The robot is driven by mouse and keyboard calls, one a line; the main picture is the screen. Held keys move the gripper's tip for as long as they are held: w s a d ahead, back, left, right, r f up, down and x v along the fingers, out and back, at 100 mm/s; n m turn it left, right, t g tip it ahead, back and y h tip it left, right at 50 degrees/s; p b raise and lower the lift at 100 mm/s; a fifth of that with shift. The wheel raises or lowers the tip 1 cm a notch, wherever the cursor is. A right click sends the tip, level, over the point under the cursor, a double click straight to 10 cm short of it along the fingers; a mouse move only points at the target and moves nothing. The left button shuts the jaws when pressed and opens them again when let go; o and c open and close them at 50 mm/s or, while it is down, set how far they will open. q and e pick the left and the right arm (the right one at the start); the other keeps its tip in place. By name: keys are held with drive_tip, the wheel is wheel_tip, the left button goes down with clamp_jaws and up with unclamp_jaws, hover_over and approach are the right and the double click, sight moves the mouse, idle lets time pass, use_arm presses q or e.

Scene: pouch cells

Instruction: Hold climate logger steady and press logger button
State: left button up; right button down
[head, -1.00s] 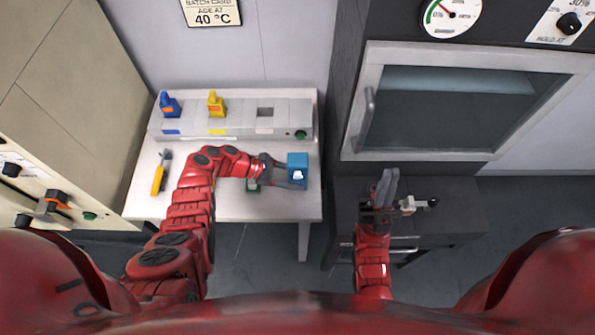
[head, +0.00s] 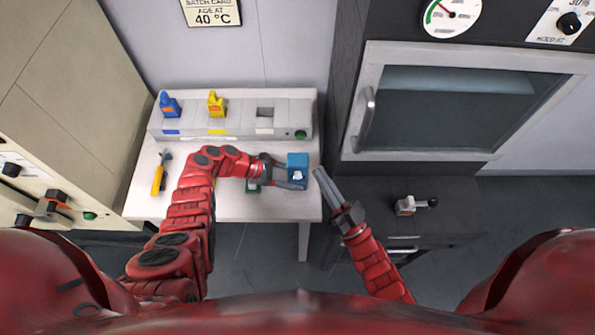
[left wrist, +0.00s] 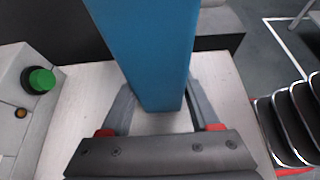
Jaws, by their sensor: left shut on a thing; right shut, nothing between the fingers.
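The climate logger is a blue box (head: 298,161) with a small white mark, at the right part of the white table. My left gripper (head: 291,174) is shut on it, a finger on either side. In the left wrist view the blue logger (left wrist: 152,50) stands between the two fingers. The logger's button cannot be made out clearly. My right gripper (head: 318,172) is shut and empty, with its fingertips just right of the logger and apart from it, near the table's right edge.
A grey rack (head: 235,120) with blue and yellow pieces and a green button (head: 301,134) stands at the table's back. A yellow-handled tool (head: 159,174) lies at left. A dark cabinet with a glass door (head: 450,110) stands right.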

sight(298, 175)
drive_tip(key=s+a+f+m+g+h, duration=0.1)
drive_tip(key=s+a+f+g, duration=0.1)
drive_tip(key=f+g, duration=0.35)
drive_tip(key=s+a+f+m+g+h, duration=0.2)
drive_tip(key=a+f, duration=0.1)
drive_tip(key=f, duration=0.6)
drive_tip(key=w, duration=0.8)
drive_tip(key=shift+w+d, duration=0.25)
drive_tip(key=shift+r, duration=0.1)
idle(0.7)
drive_tip(key=shift+w, duration=0.6)
idle(0.4)
drive_tip(key=shift+s, duration=0.6)
drive_tip(key=shift+s, duration=0.1)
